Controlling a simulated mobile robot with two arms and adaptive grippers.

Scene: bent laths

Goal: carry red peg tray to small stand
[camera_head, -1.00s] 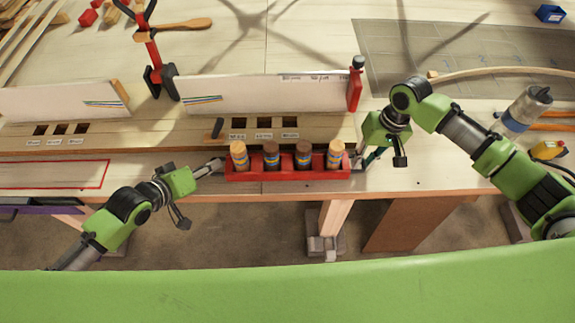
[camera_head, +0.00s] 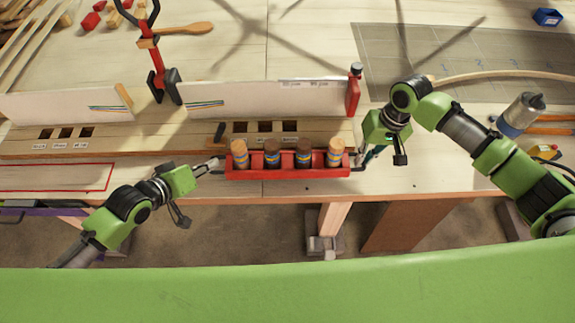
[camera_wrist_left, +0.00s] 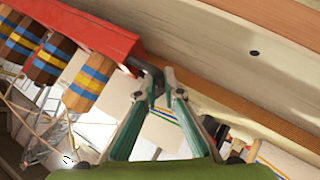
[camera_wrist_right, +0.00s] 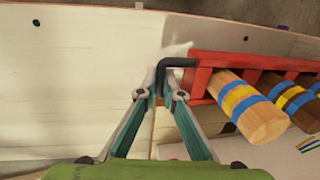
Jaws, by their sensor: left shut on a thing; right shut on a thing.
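The red peg tray (camera_head: 288,173) is a long narrow tray with several upright wooden pegs (camera_head: 303,155), banded in blue and yellow. It is level along the near edge of the workbench; whether it touches the top is hard to tell. My left gripper (camera_head: 214,164) is shut on the black handle at its left end, which shows in the left wrist view (camera_wrist_left: 150,74). My right gripper (camera_head: 362,162) is shut on the black handle at its right end, also in the right wrist view (camera_wrist_right: 180,62). I cannot make out the small stand.
Behind the tray lies a board with square holes (camera_head: 265,127) and white upright panels (camera_head: 265,98). A red clamp (camera_head: 157,70) stands further back. A red-outlined area (camera_head: 55,177) is bare at left. A metal canister (camera_head: 522,112) is at right.

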